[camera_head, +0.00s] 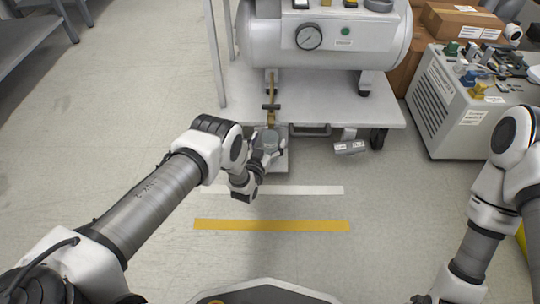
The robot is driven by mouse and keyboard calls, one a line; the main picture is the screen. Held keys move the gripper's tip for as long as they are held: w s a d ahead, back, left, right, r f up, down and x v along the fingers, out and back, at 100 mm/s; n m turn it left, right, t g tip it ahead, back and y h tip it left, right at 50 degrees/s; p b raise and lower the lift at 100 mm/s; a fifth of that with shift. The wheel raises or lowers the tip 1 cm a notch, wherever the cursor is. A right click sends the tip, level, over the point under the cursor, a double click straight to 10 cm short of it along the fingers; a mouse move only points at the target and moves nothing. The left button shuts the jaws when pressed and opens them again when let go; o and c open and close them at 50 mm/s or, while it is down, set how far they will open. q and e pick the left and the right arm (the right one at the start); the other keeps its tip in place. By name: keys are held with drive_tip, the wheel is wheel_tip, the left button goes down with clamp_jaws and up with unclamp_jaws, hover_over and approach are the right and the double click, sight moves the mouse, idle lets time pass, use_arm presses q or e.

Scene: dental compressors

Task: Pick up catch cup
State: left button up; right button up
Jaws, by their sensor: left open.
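A small grey round object (270,137), which looks like the catch cup, is at the front of the compressor stand, below a brass drain pipe (270,105). My left gripper (267,149) is open right at the cup, with its fingers close around the near side. I cannot tell whether they touch it. The gripper and wrist hide the cup's lower part. My right arm comes down the right side, and its gripper is outside the picture.
The compressor tank (325,50) with a gauge stands above a grey wheeled platform (240,100). A grey cabinet (450,125) stands at the right. White and yellow floor stripes (272,225) lie in front on clear floor.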

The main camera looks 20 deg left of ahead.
use_arm(q)
drive_tip(key=shift+w+f, duration=0.3)
drive_tip(key=shift+w, duration=0.35)
drive_tip(key=shift+w+r, duration=0.15)
drive_tip(key=shift+r, duration=0.1)
drive_tip(key=c, duration=1.2)
drive_tip(key=shift+c, duration=0.2)
